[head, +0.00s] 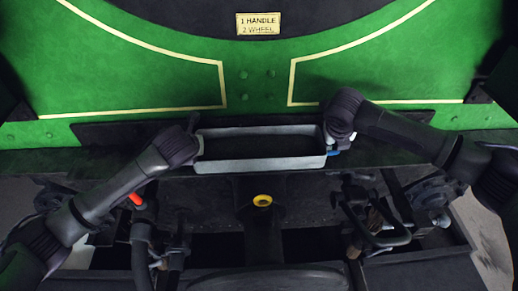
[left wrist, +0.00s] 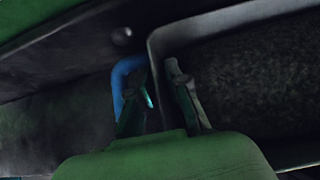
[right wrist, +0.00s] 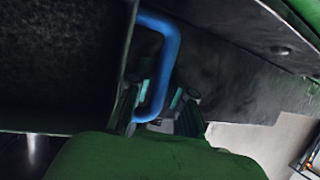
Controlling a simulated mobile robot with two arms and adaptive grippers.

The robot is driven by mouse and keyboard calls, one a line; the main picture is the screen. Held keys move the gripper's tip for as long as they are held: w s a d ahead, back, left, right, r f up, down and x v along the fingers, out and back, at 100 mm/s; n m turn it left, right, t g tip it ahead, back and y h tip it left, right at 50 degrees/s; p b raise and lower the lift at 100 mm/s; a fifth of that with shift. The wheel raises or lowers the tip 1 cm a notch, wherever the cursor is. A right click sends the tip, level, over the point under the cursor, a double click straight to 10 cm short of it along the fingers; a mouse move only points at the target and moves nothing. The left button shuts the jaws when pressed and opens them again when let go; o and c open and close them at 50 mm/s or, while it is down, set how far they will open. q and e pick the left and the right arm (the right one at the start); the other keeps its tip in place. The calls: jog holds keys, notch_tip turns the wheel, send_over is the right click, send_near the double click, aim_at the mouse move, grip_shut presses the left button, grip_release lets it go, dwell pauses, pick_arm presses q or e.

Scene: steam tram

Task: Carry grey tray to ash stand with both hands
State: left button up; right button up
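The grey tray (head: 262,166) is a long shallow box with a dark inside, lying level at the foot of the green wall. My left gripper (head: 195,142) is at its left end. In the left wrist view its fingers (left wrist: 158,95) are apart near the tray's end wall, close to a blue handle (left wrist: 120,80); whether they straddle the handle cannot be told. My right gripper (head: 337,142) is at the right end. In the right wrist view its fingers (right wrist: 158,105) are apart, with the other blue handle (right wrist: 168,65) between them. I cannot identify the ash stand.
A green wall (head: 150,75) with cream lines and a label plate (head: 258,23) stands behind the tray. In front are dark pipes and levers, a red-tipped lever (head: 136,199) at left and a yellow ring (head: 262,200) at centre.

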pick_arm(q)
jog(key=shift+c, duration=0.2)
grip_shut()
pick_arm(e)
grip_shut()
